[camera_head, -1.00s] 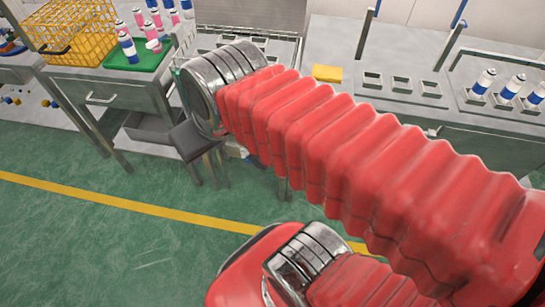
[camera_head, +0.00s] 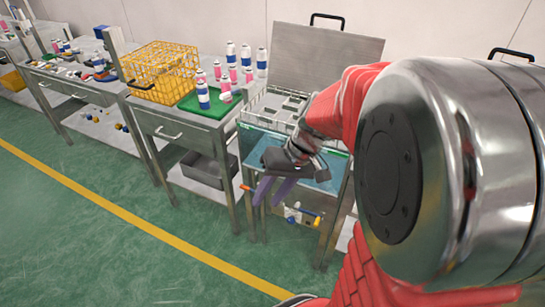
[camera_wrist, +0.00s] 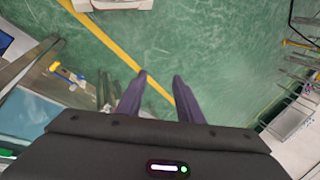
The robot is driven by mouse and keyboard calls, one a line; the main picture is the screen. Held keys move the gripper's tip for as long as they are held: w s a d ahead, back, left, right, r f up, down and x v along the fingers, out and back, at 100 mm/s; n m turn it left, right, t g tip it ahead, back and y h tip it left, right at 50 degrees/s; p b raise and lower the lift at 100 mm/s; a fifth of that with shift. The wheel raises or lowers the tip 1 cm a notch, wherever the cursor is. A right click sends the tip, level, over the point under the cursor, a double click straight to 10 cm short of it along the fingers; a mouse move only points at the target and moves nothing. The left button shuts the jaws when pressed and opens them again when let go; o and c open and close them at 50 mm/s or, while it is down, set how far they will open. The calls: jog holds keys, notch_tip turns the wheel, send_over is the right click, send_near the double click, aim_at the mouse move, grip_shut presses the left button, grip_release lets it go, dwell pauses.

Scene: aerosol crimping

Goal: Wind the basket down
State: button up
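A pale wire basket with square compartments (camera_head: 277,103) sits at the top of a glass-walled water tank (camera_head: 325,176) in the head view. The tank's grey lid (camera_head: 320,60) stands open behind it. My gripper (camera_head: 268,201) is in front of the tank, pointing down. Its two purple fingers are apart with nothing between them; they also show over the floor in the wrist view (camera_wrist: 160,80). A small orange handle (camera_head: 246,187) sticks out just left of the fingers. My gripper and arm hide part of the basket and the tank's front.
Valves with blue and yellow handles (camera_head: 298,214) are below the tank; they show at left in the wrist view (camera_wrist: 66,75). A yellow wire crate (camera_head: 158,70) and a green tray (camera_head: 190,103) with spray cans stand on the left table. The green floor in front is clear.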

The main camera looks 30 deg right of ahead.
jog(key=w+d+f+m+t+y, duration=0.2)
jog(key=d+f+m+t, duration=0.1)
jog(key=d+f, duration=0.65)
jog(key=w+d+f+m+t+y, duration=0.2)
jog(key=d+f+t+y, duration=0.1)
jog(key=d+f, duration=0.6)
jog(key=s+d+f+m+t+h, duration=0.1)
jog(key=d+f+m+t, duration=0.15)
jog(key=f, duration=0.25)
jog(key=s+d+f+m+t+h, duration=0.1)
jog(key=s+d+f+t, duration=0.1)
jog(key=d+f, duration=0.3)
jog(key=m+t+h, duration=0.3)
jog(key=m+h, duration=0.1)
send_near(317, 222)
jog(key=s+d, duration=0.1)
jog(key=s, duration=0.2)
jog(key=shift+d+r+n, duration=0.1)
jog(key=shift+d+n, duration=0.1)
jog(key=shift+n, duration=0.05)
jog(key=x, duration=1.3)
jog(key=shift+w+a+f, duration=0.15)
jog(key=shift+w+f, duration=0.15)
jog(key=shift+c, duration=0.4)
